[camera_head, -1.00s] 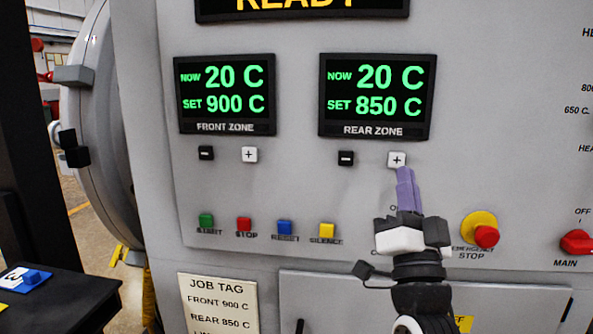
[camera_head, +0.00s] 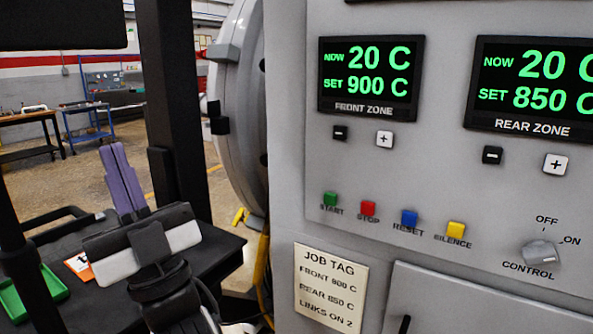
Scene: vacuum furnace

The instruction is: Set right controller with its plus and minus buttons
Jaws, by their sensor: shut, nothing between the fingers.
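The rear zone controller (camera_head: 530,88) is at the right of the panel and reads NOW 20 C and SET 850 C; its right edge is cut off. Its black minus button (camera_head: 492,155) and white plus button (camera_head: 555,165) sit below it. The front zone controller (camera_head: 370,78) reads NOW 20 C and SET 900 C. The job tag (camera_head: 329,286) reads front 900 C, rear 850 C, links on 2. My gripper (camera_head: 118,150) is shut and empty, pointing up at the left, well apart from the buttons.
Coloured buttons sit low on the panel, with the red stop button (camera_head: 368,208) among them. The control knob (camera_head: 540,252) is at the right. A dark cart top (camera_head: 222,254) with a green tray (camera_head: 36,294) lies behind my gripper. A dark post (camera_head: 180,100) stands beside the furnace door.

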